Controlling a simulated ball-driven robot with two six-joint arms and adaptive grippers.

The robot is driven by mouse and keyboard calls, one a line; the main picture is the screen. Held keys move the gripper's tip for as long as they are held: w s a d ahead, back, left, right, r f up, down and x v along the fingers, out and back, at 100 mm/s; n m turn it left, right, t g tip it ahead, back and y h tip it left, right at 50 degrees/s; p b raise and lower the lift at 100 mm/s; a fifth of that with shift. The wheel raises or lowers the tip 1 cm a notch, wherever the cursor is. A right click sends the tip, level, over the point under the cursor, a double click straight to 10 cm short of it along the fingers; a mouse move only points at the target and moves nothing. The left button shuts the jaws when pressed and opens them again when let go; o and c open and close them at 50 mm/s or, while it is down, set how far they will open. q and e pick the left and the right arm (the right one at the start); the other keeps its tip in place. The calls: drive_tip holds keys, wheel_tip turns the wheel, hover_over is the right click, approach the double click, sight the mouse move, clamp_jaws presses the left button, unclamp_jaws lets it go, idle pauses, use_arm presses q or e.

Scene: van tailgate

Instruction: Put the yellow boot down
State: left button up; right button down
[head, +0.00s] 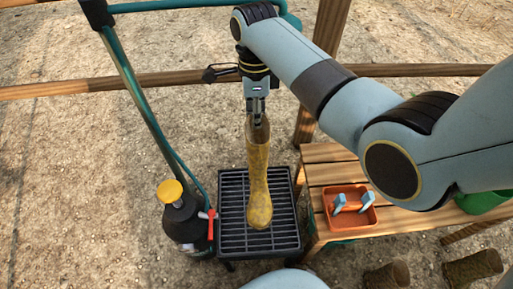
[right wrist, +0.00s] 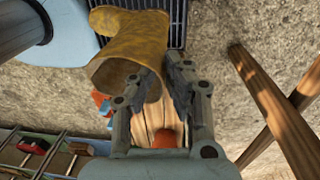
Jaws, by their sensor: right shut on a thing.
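The yellow boot (head: 259,175) hangs upright with its shaft up and its toe towards the bottom of the head view. My right gripper (head: 257,113) is shut on the top of its shaft. In the right wrist view, the mud-stained boot (right wrist: 142,40) shows its open top beside my right gripper's fingers (right wrist: 162,85). In the head view, the boot is in front of a black slatted grate (head: 233,190). I cannot tell whether the sole touches the grate. My left gripper is not in view.
A black sprayer tank (head: 183,227) with a yellow cap stands left of the grate. A wooden bench (head: 322,171) stands to its right, bearing an orange tray (head: 365,220) with blue-handled things. A green container (head: 483,202) is farther right. Wooden rails and posts stand behind.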

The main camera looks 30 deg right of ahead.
sight(257, 137)
wheel_tip(257, 137, down, 8)
drive_tip(key=b, duration=0.3)
drive_tip(key=shift+r, duration=0.2)
drive_tip(key=shift+f, duration=0.2)
drive_tip(key=shift+r, duration=0.15)
drive_tip(key=c, duration=1.5)
unclamp_jaws()
drive_tip(key=shift+o, duration=0.6)
